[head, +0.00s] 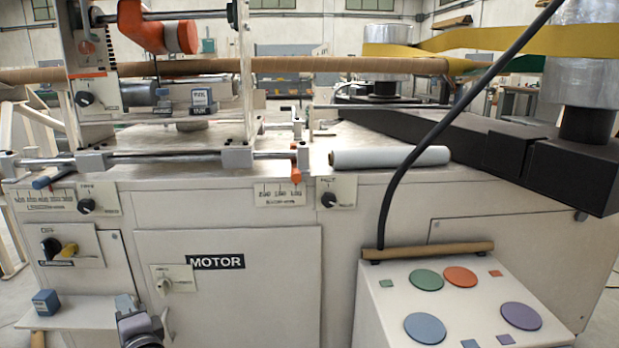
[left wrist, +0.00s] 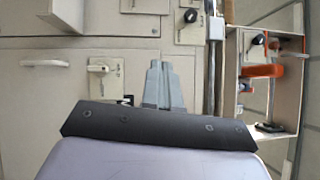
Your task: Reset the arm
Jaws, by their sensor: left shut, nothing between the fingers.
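My left gripper (head: 125,302) shows low in the head view, in front of the white cabinet, just left of the white knob plate (head: 171,281) on the door marked MOTOR (head: 228,280). It is shut and empty. In the left wrist view the closed grey fingers (left wrist: 160,78) point toward the cabinet front, with the white knob (left wrist: 103,67) to their left. I cannot tell the exact gap between fingertips and cabinet. My right gripper is not in view.
A control box with coloured round buttons (head: 427,328) stands at the lower right. A small shelf (head: 75,312) with a blue block (head: 46,302) is left of my gripper. A switch panel (head: 70,248) sits above it. A white roll (head: 390,157) lies on the machine top.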

